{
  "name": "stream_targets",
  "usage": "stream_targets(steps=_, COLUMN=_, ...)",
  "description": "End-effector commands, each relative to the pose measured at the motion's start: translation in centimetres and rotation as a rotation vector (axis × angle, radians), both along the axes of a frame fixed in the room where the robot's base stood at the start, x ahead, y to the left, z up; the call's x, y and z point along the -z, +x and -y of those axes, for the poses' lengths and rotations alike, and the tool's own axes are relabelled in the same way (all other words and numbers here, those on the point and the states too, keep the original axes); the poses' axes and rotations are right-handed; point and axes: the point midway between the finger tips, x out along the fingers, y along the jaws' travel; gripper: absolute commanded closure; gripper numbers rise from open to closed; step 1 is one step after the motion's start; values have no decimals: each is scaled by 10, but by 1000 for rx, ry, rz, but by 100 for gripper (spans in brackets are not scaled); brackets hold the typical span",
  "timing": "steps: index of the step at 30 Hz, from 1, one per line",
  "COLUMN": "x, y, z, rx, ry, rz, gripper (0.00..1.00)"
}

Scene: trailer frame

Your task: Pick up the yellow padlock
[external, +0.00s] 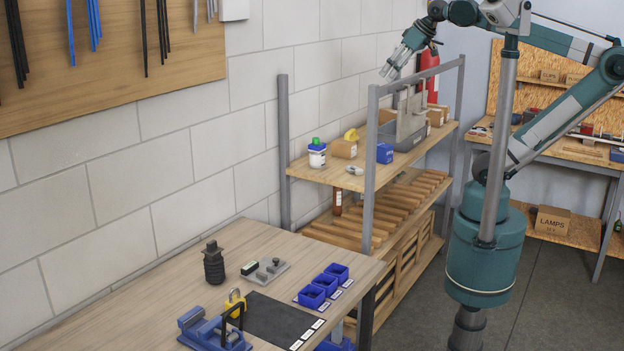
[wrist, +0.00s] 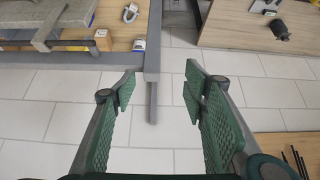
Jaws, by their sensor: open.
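The yellow padlock (external: 234,298) sits on the wooden workbench (external: 150,310), just behind a blue vise (external: 198,326) and partly covered by a black bar in front of it. I cannot make it out in the wrist view. My gripper (external: 388,73) is raised above the shelf rack at the upper middle, far from the padlock. In the wrist view my gripper (wrist: 158,85) has its green fingers wide apart, with only wall and a grey post between and beyond them.
The shelf rack (external: 330,174) with grey posts stands between my arm and the workbench. It carries a white jar (external: 317,153), a blue box (external: 385,153) and a grey bin. On the bench are a black ribbed cylinder (external: 213,263), a black mat (external: 280,318) and blue bins (external: 311,296).

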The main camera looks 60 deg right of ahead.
Motion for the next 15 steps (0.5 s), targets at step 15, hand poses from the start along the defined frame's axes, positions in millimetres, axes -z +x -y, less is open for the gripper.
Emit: stream_targets(steps=15, x=-46, y=53, z=-53, rx=-152, ry=-33, rz=-65, gripper=56)
